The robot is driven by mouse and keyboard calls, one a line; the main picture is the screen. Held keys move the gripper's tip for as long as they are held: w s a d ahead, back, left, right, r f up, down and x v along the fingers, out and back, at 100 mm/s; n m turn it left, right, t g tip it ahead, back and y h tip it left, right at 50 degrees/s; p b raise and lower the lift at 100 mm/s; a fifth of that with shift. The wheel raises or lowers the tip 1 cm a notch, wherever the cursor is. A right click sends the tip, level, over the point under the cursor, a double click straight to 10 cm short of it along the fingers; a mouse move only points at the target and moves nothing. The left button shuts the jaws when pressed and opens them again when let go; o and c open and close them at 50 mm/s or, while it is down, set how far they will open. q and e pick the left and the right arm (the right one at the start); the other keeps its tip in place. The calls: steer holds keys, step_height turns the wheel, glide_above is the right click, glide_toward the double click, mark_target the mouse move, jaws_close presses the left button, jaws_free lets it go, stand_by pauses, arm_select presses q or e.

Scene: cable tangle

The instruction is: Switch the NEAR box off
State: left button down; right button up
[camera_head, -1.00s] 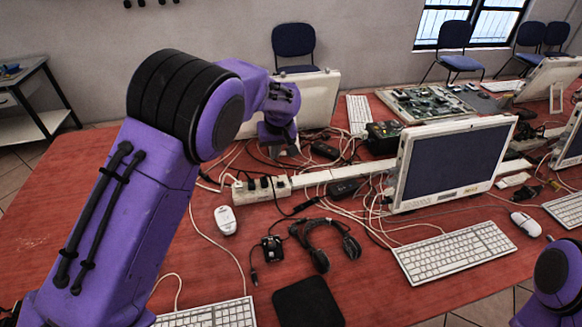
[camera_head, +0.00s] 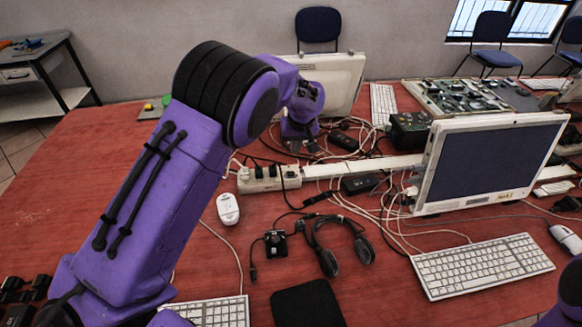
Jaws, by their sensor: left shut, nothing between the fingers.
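A white socket box (camera_head: 268,179) with dark plugs in it lies on the red table at the near left end of a long white strip (camera_head: 360,166). I cannot tell for sure that it is the NEAR box, and no switch can be made out. My left gripper (camera_head: 312,147) points down behind and to the right of this box, among the cables, apart from it in the picture. It is shut with nothing in it; its fingertips are small and dark. My right gripper is out of view; only a purple part of my right arm shows at the lower right.
Loose cables and black adapters (camera_head: 362,183) lie around the strip. A monitor (camera_head: 487,163) stands to the right, a white panel (camera_head: 330,84) behind my gripper. A mouse (camera_head: 228,209), headphones (camera_head: 340,246) and keyboards (camera_head: 479,265) lie in front. The table's left side is clear.

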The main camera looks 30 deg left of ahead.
arm_select(q)
steer(key=p, duration=0.3)
glide_toward(290, 173)
steer(key=x, duration=0.5)
steer(key=shift+w+a, duration=0.15)
steer(key=shift+w, duration=0.05)
steer(key=shift+a+f, duration=0.1)
steer(key=shift+f, duration=0.6)
